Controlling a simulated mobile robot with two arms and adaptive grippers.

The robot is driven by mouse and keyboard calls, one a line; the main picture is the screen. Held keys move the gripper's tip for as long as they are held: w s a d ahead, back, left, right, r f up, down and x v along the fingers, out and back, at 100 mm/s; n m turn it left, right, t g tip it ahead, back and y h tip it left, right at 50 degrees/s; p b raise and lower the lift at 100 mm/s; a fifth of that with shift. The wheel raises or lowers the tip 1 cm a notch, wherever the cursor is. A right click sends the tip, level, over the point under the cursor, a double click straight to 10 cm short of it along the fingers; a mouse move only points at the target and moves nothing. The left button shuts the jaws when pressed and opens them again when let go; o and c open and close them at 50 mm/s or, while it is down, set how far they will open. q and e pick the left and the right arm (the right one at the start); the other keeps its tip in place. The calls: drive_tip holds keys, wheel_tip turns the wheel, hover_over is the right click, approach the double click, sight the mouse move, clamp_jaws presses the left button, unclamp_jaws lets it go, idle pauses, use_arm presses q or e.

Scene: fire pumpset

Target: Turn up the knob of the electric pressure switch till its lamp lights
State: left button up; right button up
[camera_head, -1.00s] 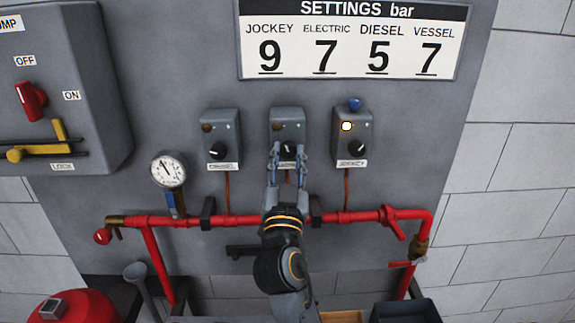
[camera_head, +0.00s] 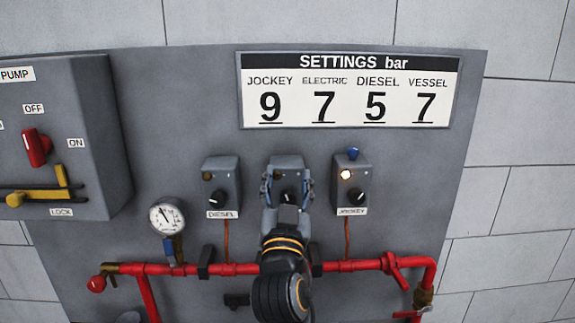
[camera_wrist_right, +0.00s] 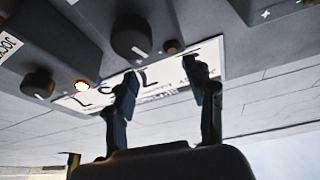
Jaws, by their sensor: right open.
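The middle pressure switch (camera_head: 287,164) is a grey box between the ones labelled DIESEL and JOCKEY; its own label is hidden behind my gripper. Its black knob (camera_head: 289,196) shows between the fingers of my right gripper (camera_head: 287,187), which is open. In the wrist view the knob (camera_wrist_right: 131,37) stands clear beyond the open fingers (camera_wrist_right: 162,72). Beside it, the switch's small brown lamp (camera_wrist_right: 171,47) is unlit. My left gripper is not in view.
The JOCKEY switch (camera_head: 351,186) at right has a lit lamp (camera_head: 346,174); the DIESEL switch (camera_head: 221,186) at left is unlit. A red pipe (camera_head: 350,266) and a gauge (camera_head: 166,217) are below. The settings board (camera_head: 350,90) reads ELECTRIC 7.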

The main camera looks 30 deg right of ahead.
wheel_tip(320, 180, up, 4)
drive_tip(key=shift+r, duration=0.2)
idle(0.8)
